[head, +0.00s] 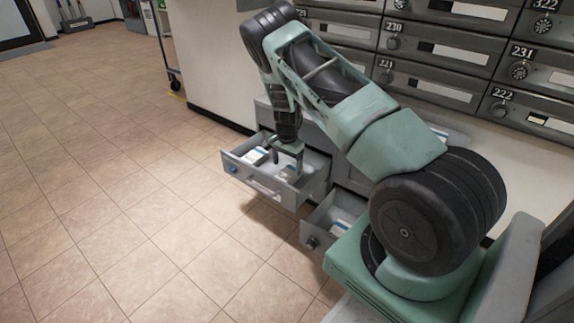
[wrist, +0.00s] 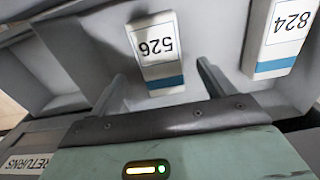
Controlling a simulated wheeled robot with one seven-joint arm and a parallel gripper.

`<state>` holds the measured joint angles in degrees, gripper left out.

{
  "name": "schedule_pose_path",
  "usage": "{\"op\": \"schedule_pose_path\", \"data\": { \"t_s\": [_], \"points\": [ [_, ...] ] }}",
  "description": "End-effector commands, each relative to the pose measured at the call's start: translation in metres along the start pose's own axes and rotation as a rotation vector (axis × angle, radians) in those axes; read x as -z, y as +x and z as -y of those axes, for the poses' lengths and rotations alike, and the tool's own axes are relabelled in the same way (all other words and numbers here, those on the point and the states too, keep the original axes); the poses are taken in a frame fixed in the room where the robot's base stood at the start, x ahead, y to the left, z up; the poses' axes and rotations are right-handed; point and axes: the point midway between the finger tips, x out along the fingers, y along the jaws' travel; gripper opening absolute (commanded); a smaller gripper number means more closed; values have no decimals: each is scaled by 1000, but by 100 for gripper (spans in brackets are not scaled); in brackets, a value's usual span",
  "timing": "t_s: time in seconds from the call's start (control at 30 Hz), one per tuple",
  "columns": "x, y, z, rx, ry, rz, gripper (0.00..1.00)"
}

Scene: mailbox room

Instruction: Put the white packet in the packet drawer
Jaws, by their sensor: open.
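An open grey drawer (head: 262,188) holds white packets. Its front shows a label reading RETURNS in the wrist view (wrist: 28,163). A second white packet (wrist: 277,35) marked 824 lies to the right. My gripper (head: 285,163) reaches down over this drawer in the head view. Its jaws are open, one finger toward each side of packet 526, with nothing held. I cannot tell which drawer is the packet drawer.
A second open drawer (head: 318,236), lower and to the right, also holds something white (head: 344,224). Numbered mailboxes (head: 437,50) line the wall above. A cart (head: 168,50) stands at the back. The tiled floor (head: 110,180) to the left is clear.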

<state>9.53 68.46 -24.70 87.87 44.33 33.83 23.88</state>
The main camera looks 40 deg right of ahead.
Motion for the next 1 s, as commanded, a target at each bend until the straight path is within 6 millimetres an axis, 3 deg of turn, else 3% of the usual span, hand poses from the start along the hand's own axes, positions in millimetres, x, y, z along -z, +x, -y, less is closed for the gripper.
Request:
{"op": "schedule_pose_path", "data": {
  "t_s": [0.4, 0.6, 0.8, 1.0],
  "points": [
    [0, -100, 1, 2, -1, 0, 82],
    [0, -139, 1, 3, -1, -1, 82],
    [0, -159, 0, 1, -1, -1, 82],
    [0, -163, 0, 0, 0, 0, 82]
  ]
}}
